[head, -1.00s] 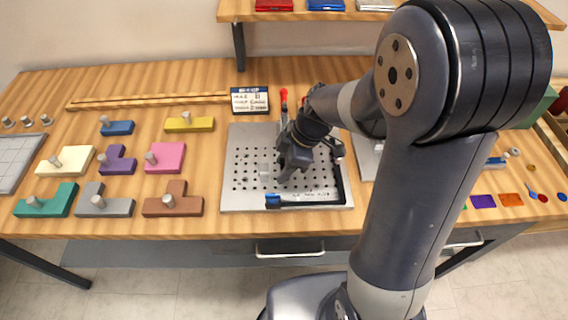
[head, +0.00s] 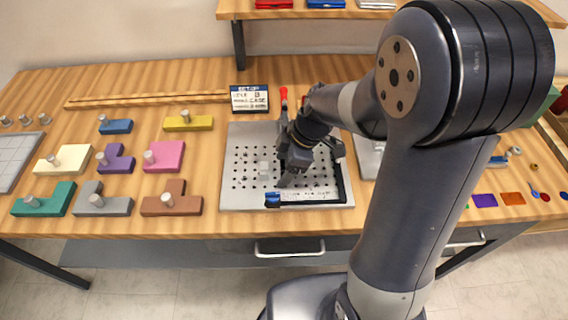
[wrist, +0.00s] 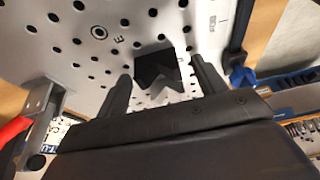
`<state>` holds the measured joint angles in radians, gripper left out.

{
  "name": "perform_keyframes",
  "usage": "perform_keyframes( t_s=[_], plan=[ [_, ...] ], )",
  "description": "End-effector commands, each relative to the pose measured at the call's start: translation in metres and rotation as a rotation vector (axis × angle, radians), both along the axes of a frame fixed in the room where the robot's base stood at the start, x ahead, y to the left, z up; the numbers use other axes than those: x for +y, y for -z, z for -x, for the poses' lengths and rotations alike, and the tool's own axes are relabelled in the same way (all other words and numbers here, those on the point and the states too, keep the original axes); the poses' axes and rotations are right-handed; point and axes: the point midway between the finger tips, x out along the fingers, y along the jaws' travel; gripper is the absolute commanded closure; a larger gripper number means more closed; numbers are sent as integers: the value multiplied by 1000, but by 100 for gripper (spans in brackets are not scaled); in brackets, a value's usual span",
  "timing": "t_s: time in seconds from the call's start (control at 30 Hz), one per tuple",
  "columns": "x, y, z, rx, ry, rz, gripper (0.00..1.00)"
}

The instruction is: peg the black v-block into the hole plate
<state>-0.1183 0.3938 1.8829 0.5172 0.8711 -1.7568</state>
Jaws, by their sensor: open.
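The hole plate (head: 243,150) lies flat on the table, a silver plate with rows of dark holes, and it fills much of the wrist view (wrist: 210,30). The black v-block (wrist: 150,64) shows in the wrist view on the plate, dark with a V-shaped notch edge. I cannot tell whether its pegs sit in holes. My gripper (head: 286,184) is low over the plate in the head view and hides the block there. In the wrist view my gripper (wrist: 162,80) is open, with one finger on either side of the block and gaps between.
A black edge rail with a blue end (head: 273,200) runs along the plate's front and right sides. A red-handled clamp (head: 284,97) stands at its back. Several coloured pegged blocks, such as the brown one (head: 172,203), lie to the left. A small sign (head: 249,98) stands behind.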

Motion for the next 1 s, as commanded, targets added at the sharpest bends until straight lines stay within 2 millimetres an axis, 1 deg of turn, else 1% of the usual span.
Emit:
perform_keyframes(
  t_s=[0.17,0.27,0.37,0.6,0.7,0.83,1.0],
  plan=[
    [0,-1,0,0,0,0,33],
    [-3,-7,0,-1,-1,-1,33],
    [-9,-21,-1,-5,1,-1,33],
    [-28,-67,0,-6,1,-1,33],
    [-34,-82,0,-5,2,0,33],
    [-39,-95,1,-2,1,0,33],
    [-42,-100,2,0,1,0,33]
  ],
)
